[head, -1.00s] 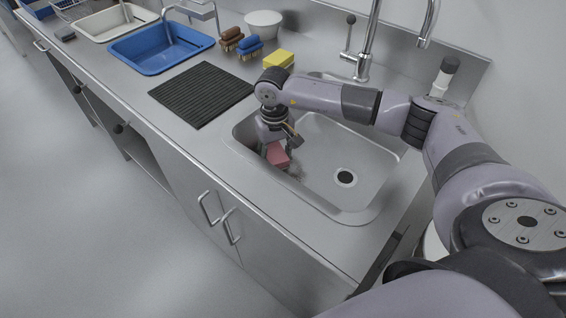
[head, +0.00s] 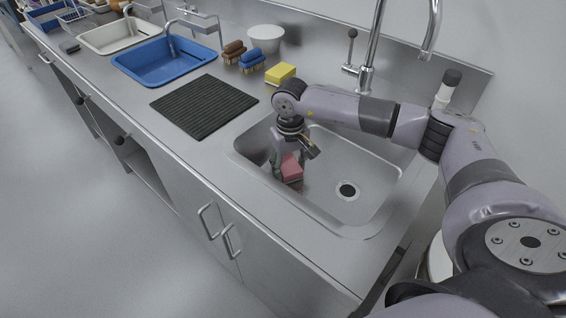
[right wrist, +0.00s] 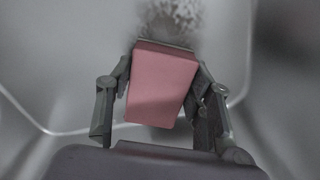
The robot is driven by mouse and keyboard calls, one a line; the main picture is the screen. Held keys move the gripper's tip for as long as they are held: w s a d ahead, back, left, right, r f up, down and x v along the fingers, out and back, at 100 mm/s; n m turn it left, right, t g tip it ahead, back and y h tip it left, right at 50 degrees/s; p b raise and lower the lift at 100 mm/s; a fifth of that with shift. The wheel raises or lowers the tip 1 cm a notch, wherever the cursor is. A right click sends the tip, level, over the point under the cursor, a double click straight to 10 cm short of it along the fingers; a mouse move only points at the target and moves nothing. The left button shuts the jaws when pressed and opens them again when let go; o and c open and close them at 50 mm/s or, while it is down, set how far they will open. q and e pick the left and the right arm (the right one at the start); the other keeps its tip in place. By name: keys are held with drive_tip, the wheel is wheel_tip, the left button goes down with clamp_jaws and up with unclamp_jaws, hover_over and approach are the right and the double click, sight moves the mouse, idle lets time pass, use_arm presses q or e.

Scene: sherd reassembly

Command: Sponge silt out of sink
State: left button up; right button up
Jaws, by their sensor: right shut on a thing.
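The steel sink (head: 368,207) is sunk into the counter, with a round dark drain (head: 348,189) in its floor. My right gripper (head: 287,160) reaches down into the sink's left part. It is shut on a pink sponge (head: 291,168), which also shows between its two fingers in the right wrist view (right wrist: 162,88). The sponge is low in the sink; whether it touches the floor is hard to tell. A grey, speckled silt patch (right wrist: 184,16) lies just beyond the sponge's far edge in the right wrist view. My left gripper is not in view.
A tall faucet (head: 366,75) stands behind the sink. A yellow sponge (head: 280,73), brown brush (head: 234,52), blue brush (head: 252,61) and white bowl (head: 266,38) sit behind left. A black ribbed mat (head: 204,106) and blue basin (head: 165,62) lie left.

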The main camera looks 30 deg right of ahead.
sight(299, 173)
drive_tip(key=shift+s+d+f, duration=0.1)
drive_tip(key=shift+s+d, duration=0.15)
drive_tip(key=shift+s, duration=0.55)
drive_tip(key=shift+s+d+f, duration=0.1)
drive_tip(key=shift+s+d, duration=0.15)
drive_tip(key=shift+s, duration=0.5)
drive_tip(key=shift+s+d, duration=0.3)
drive_tip(key=shift+s, duration=0.55)
drive_tip(key=shift+s+d, duration=0.3)
drive_tip(key=shift+s, duration=0.6)
drive_tip(key=shift+s+d, duration=0.3)
drive_tip(key=shift+s, duration=0.55)
drive_tip(key=shift+f, duration=0.15)
drive_tip(key=shift+w+a+f+b, duration=0.1)
drive_tip(key=shift+w+a+b, duration=0.15)
drive_tip(key=shift+w, duration=0.25)
drive_tip(key=shift+w+a+r+b, duration=0.1)
drive_tip(key=shift+w+b, duration=0.2)
drive_tip(key=shift+w, duration=0.25)
drive_tip(key=shift+w+a+f+b, duration=0.1)
drive_tip(key=shift+w+a+b, duration=0.15)
drive_tip(key=shift+w, duration=0.55)
